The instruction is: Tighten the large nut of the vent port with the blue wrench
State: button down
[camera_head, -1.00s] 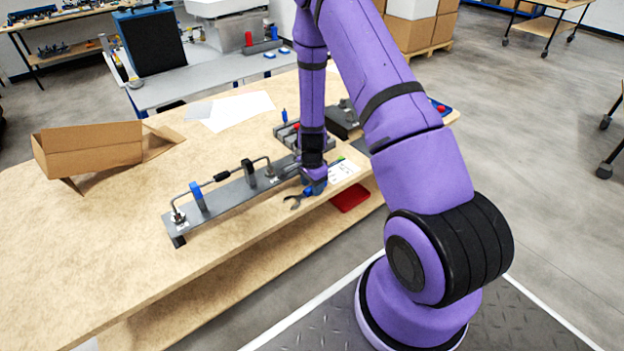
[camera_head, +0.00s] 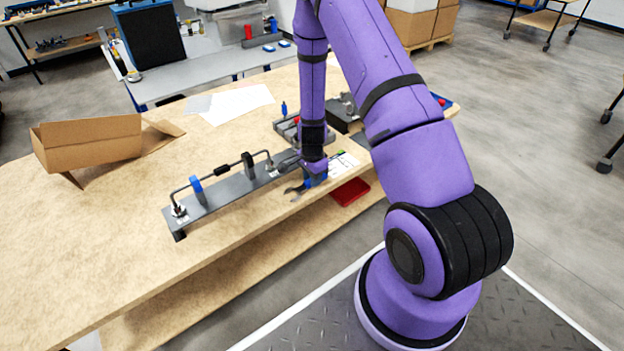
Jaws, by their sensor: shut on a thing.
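My gripper (camera_head: 314,172) points down at the right end of the grey analyser rail and is shut on the blue wrench (camera_head: 297,188). The wrench's dark open jaw sticks out to the left of the gripper, near the rail's front edge. The rail (camera_head: 228,194) carries a bent metal tube with a blue clamp (camera_head: 197,190) and a black clamp (camera_head: 248,166). Metal fittings sit at the left end (camera_head: 179,210) and near the right end (camera_head: 271,171). I cannot tell which fitting is the vent port's large nut. The wrench's handle is mostly hidden by my gripper.
An open cardboard box (camera_head: 88,146) lies on the left of the wooden table (camera_head: 110,250). White paper (camera_head: 237,104) lies at the back. A grey holder (camera_head: 287,127) and a dark block (camera_head: 343,116) stand behind my gripper. A red tray (camera_head: 350,191) is at the front edge.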

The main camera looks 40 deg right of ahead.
jog(key=shift+d+r, duration=0.25)
jog(key=shift+r, duration=0.65)
jog(key=shift+d+r, duration=0.2)
jog(key=shift+r, duration=0.7)
jog(key=shift+d+r, duration=0.25)
jog(key=shift+r, duration=0.65)
jog(key=shift+d, duration=0.1)
